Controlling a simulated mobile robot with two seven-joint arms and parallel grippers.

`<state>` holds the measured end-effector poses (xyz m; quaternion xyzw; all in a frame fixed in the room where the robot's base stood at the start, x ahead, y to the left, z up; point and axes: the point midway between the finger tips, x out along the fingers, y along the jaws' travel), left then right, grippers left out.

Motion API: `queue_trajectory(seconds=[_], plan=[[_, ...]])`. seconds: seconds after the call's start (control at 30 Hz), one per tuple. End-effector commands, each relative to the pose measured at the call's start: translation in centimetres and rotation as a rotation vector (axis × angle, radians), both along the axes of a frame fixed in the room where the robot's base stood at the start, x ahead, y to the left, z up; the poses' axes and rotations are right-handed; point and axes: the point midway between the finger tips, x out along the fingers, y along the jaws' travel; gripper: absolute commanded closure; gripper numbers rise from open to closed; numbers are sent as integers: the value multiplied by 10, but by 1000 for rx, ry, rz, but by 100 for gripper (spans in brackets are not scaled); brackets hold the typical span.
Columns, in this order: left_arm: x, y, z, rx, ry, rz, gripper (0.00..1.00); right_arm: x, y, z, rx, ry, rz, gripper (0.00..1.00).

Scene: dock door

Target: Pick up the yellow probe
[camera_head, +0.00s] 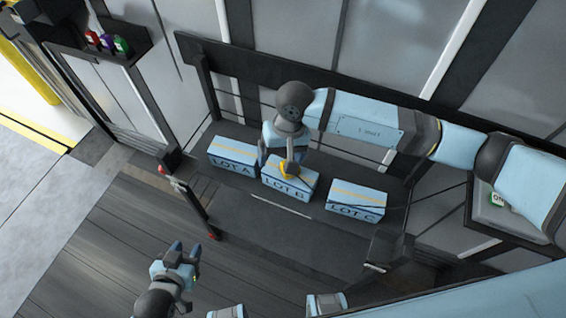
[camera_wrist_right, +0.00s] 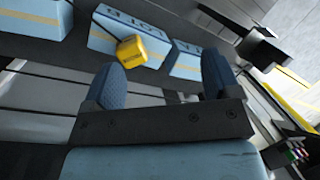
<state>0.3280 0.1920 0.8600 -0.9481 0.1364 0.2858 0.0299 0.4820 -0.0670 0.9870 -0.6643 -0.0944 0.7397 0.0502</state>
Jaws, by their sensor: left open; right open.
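The yellow probe (camera_head: 288,170) sits on top of the box marked LOT B (camera_head: 284,186), partly covered by my right gripper (camera_head: 277,160) in the head view. In the right wrist view the yellow probe (camera_wrist_right: 131,49) shows as a small block against the LOT B box (camera_wrist_right: 101,35). It lies beyond the fingers of my right gripper (camera_wrist_right: 161,78), nearer the left finger. These fingers are apart with nothing between them. My left gripper (camera_head: 186,252) is open and empty at the lower left, well away from the probe.
The LOT A box (camera_head: 231,158) stands left of LOT B and the LOT C box (camera_head: 356,203) right of it. A dark rail (camera_head: 250,66) runs behind them. A bar with red ends (camera_head: 190,200) stands in front. A wall shelf (camera_head: 100,40) holds small coloured items.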

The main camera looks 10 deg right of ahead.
Motion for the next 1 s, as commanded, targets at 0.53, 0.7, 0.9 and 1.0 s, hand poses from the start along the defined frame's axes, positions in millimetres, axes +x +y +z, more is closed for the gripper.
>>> queue_trajectory(seconds=[0.53,0.7,0.9,1.0], plan=[[1,2,11,4,-2,-1,57,30,-37,-54,-197,-123,130,17],[1,3,14,7,-4,2,57,31,-36,-75,-194,-126,130,17],[1,5,19,9,-1,4,57,30,-37,-90,-194,-122,130,17],[0,6,26,10,-3,6,57,30,-39,-105,-194,-120,128,17]])
